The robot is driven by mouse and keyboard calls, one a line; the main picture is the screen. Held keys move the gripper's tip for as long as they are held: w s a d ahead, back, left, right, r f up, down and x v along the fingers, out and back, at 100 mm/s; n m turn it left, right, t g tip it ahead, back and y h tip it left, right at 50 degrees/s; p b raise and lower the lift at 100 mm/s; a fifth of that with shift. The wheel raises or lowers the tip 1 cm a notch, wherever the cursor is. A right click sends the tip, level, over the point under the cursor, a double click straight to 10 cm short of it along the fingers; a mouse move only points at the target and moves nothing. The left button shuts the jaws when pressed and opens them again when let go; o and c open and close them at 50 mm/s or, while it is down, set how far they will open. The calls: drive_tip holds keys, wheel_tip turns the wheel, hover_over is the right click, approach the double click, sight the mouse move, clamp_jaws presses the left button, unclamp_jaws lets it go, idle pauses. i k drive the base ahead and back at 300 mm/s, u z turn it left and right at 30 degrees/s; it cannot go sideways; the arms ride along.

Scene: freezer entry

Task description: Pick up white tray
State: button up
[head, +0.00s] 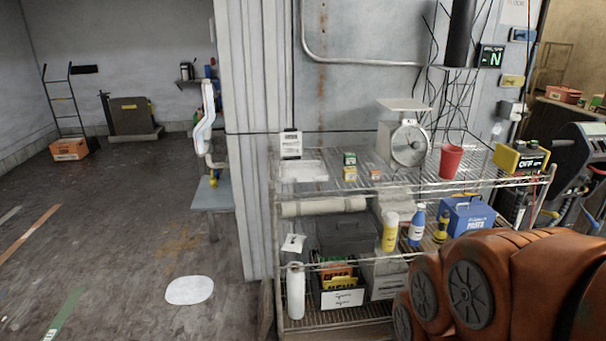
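A shallow white tray (303,171) lies flat on the top level of the wire shelf (420,186), at its left end. It looks empty. A white upright card or box stands just behind it, and small green and orange boxes (350,166) sit to its right. My gripper is not in view, so its opening and its distance to the tray cannot be told.
A scale (408,143), a red cup (451,161) and a yellow device (520,159) share the top shelf. Bottles and bins fill the lower levels. A large orange-brown body (500,285) blocks the lower right. Floor at left is mostly open, with a white patch (190,290).

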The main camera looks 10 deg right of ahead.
sight(316, 172)
drive_tip(key=k, duration=0.55)
drive_tip(key=u, duration=0.6)
drive_tip(key=i, duration=0.45)
drive_tip(key=u, duration=0.6)
drive_tip(key=i, duration=0.7)
drive_tip(key=z, duration=0.45)
drive_tip(key=i, duration=0.75)
drive_tip(key=z, duration=0.65)
drive_tip(key=i, duration=0.45)
drive_tip(key=u, duration=0.05)
